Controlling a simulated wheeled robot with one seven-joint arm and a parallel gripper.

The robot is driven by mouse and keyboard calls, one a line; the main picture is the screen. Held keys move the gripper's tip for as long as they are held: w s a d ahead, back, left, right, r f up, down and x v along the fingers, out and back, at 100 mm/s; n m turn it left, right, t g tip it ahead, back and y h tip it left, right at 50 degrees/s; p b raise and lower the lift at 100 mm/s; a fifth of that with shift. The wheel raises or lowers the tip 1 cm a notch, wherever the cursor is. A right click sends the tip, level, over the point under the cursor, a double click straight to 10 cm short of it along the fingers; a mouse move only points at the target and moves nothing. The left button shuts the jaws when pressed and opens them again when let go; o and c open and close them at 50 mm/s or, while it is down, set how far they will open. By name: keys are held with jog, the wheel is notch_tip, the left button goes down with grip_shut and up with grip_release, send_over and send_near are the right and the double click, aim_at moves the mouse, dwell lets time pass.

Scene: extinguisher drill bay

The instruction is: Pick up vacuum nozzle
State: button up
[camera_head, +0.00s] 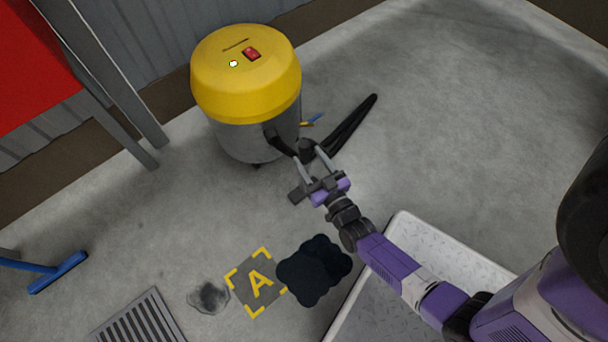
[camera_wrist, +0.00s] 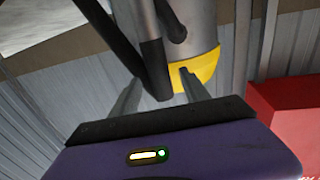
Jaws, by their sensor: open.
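The vacuum (camera_head: 245,125) has a yellow lid and a grey drum and stands at the upper left of centre. Its nozzle (camera_head: 352,122) is a long black piece beside the drum, with a dark round end near my fingers. My gripper (camera_head: 309,157) is open, its fingers reaching toward that dark end. In the wrist view, a black tube-like part (camera_wrist: 155,68) shows between the spread fingers of my gripper (camera_wrist: 158,77), in front of the drum (camera_wrist: 200,25). I cannot tell whether the fingers touch it.
A red panel on grey legs (camera_head: 128,105) stands at the left. A blue broom head (camera_head: 58,272), a floor grate (camera_head: 142,320), a yellow "A" marker (camera_head: 262,284) and dark stains (camera_head: 313,270) lie in front. A pale metal plate (camera_head: 405,228) is under my arm. Floor at right is clear.

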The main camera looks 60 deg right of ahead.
jog(key=b+x, duration=0.2)
jog(key=x, duration=0.4)
jog(key=shift+w+d+r, duration=0.2)
jog(key=shift+r, duration=0.1)
jog(key=shift+c, duration=0.4)
grip_shut()
dwell(0.8)
